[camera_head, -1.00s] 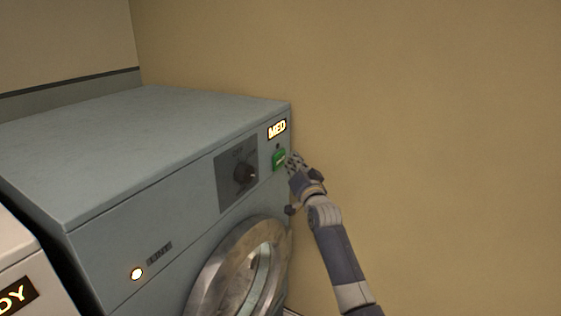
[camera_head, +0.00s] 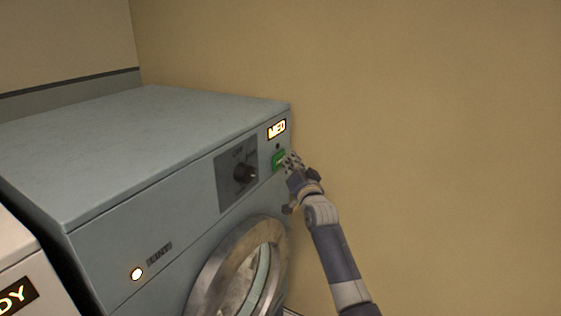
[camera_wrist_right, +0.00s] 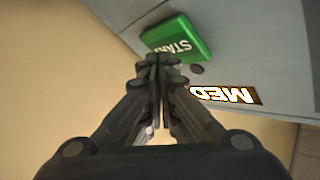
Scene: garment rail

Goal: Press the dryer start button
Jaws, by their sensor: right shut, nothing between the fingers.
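The dryer (camera_head: 130,215) is a blue-grey machine with a round metal-rimmed door at its front. Its green start button (camera_head: 278,160) sits on the upper right of the front panel, below the lit MED display (camera_head: 277,129). In the right wrist view the button (camera_wrist_right: 178,38) reads START in part; the fingertips cover the rest. My right gripper (camera_head: 289,160) is shut and empty, its fingertips at the button's right edge. In the wrist view the fingertips (camera_wrist_right: 158,60) overlap the button's lower edge; I cannot tell if they touch. My left gripper is not in view.
A dark dial (camera_head: 245,173) is left of the button. A LINT label and a lit round lamp (camera_head: 137,273) are lower left. A white machine (camera_head: 15,250) stands at the left edge. The tan wall (camera_head: 430,130) beside my arm is bare.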

